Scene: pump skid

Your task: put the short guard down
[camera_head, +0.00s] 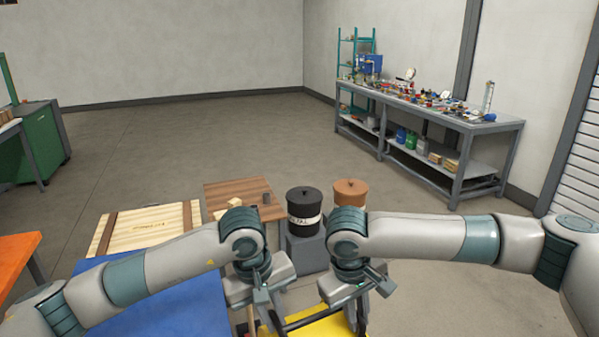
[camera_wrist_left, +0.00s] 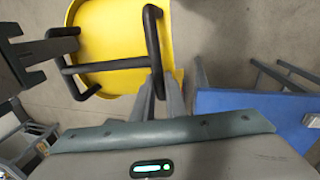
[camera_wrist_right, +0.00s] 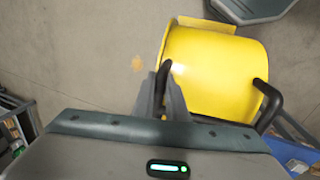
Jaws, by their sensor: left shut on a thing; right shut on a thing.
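The short guard (camera_head: 322,326) is a yellow curved sheet with black bar handles, at the bottom of the head view and partly hidden by my arms. It also shows in the left wrist view (camera_wrist_left: 112,35) and in the right wrist view (camera_wrist_right: 212,75). My left gripper (camera_head: 268,312) is shut on one black handle (camera_wrist_left: 153,45). My right gripper (camera_head: 358,308) is shut on the other handle (camera_wrist_right: 163,72). The guard is between the two grippers, above the grey floor. I cannot tell whether its underside touches anything.
A blue tabletop (camera_head: 165,308) is at the lower left, beside a pale wooden crate (camera_head: 135,232) and a brown board (camera_head: 240,190). A black pot (camera_head: 304,207) and a brown-lidded pot (camera_head: 350,190) stand ahead. A cluttered workbench (camera_head: 490,125) is at the back right. Open floor lies beyond.

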